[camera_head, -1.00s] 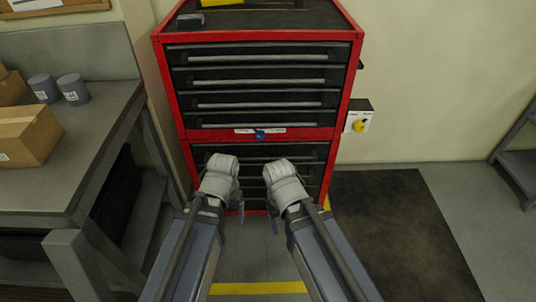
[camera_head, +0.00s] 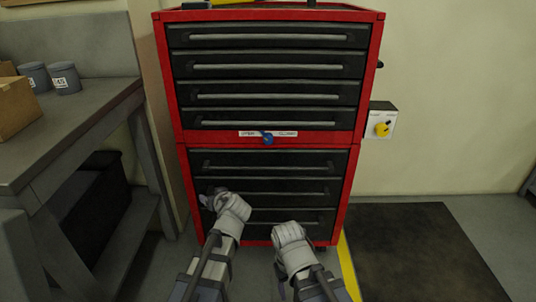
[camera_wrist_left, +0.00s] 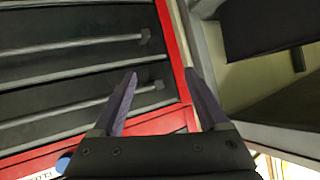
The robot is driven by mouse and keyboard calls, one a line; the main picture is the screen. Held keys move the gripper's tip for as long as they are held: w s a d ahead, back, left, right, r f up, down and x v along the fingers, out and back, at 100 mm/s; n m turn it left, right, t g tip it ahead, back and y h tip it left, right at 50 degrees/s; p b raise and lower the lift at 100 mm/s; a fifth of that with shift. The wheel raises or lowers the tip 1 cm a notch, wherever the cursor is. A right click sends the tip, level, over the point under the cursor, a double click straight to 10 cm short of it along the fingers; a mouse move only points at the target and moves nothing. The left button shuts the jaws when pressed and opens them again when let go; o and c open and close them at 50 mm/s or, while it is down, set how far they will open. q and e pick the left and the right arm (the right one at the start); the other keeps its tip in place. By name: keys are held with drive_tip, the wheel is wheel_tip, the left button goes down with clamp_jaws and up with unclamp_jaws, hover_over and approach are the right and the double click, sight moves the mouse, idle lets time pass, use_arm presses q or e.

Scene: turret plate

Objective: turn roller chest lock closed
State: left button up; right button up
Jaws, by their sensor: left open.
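The red roller chest (camera_head: 367,110) with dark drawers stands in front of me. Its lock is a small blue knob (camera_head: 268,140) on the red band between the upper and lower drawers, in front of a white label with a word at each end. The knob seems to lean up and left; its exact angle is too small to tell. My left gripper (camera_head: 208,198) is below and left of the knob, empty. In the left wrist view its fingers (camera_wrist_left: 160,78) are apart, with the knob (camera_wrist_left: 63,163) at the lower left edge. My right gripper (camera_head: 290,238) is low in front of the lower drawers, its fingers mostly hidden.
A grey workbench (camera_head: 75,115) with grey cups (camera_head: 65,78) and a cardboard box (camera_head: 17,107) is close on the left. A yellow knob on a wall box (camera_head: 382,128) is right of the chest. A dark mat (camera_head: 420,250) covers open floor at right.

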use_arm(q)
drive_tip(key=w+d+r+m+t+h, duration=0.1)
drive_tip(key=w+d+r+t, duration=0.4)
drive_tip(key=w+d+r, duration=0.15)
drive_tip(key=m+t+h, duration=0.3)
drive_tip(key=h, duration=0.2)
approach(268, 141)
drive_tip(key=shift+w+r, duration=0.2)
drive_tip(key=shift+w, duration=4.15)
clamp_jaws()
